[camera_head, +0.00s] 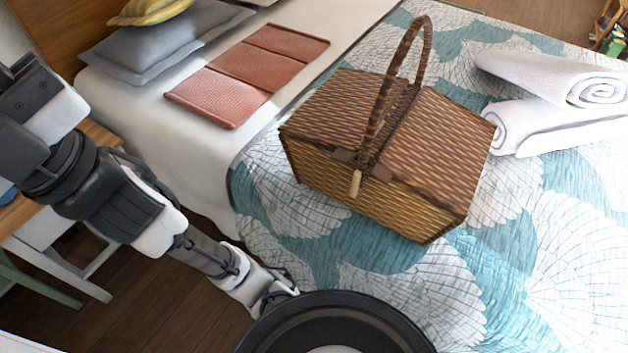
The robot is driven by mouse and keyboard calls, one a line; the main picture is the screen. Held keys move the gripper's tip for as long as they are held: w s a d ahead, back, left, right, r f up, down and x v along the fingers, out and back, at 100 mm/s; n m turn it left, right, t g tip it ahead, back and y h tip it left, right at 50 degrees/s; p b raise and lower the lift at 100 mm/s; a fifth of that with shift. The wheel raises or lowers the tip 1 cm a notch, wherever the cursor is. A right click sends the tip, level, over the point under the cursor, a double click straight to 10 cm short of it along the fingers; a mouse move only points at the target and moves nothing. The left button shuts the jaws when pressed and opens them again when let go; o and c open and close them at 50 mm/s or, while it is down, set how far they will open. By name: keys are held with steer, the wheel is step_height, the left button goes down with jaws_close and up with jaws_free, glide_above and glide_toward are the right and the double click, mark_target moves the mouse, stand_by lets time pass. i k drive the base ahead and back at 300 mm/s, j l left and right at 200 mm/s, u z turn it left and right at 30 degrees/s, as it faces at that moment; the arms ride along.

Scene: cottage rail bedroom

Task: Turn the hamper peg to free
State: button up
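The hamper (423,205) is a brown wicker basket with two lid flaps, both lying closed, and a tall arched handle (377,105) standing up. It rests on the bed. The peg (355,183) is a small pale wooden piece on the hamper's near side, below the foot of the handle. It points roughly up and down in the picture. My gripper (287,291) is low in the view, below and left of the hamper and clear of it. A dark round shape in front partly hides it, so its fingers are not clear.
The bed has a teal and white patterned cover (400,280). Rolled white towels (550,80) lie right of the hamper. A folded red-brown leather piece (245,75) and grey pillows (160,40) lie behind, left. Wooden floor (200,315) shows at lower left.

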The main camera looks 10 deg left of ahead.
mark_target(356, 175)
steer(key=k+l+u, duration=0.35)
steer(key=u, duration=0.15)
steer(key=k+l+u, duration=0.3)
steer(key=u, duration=0.2)
steer(key=k, duration=0.05)
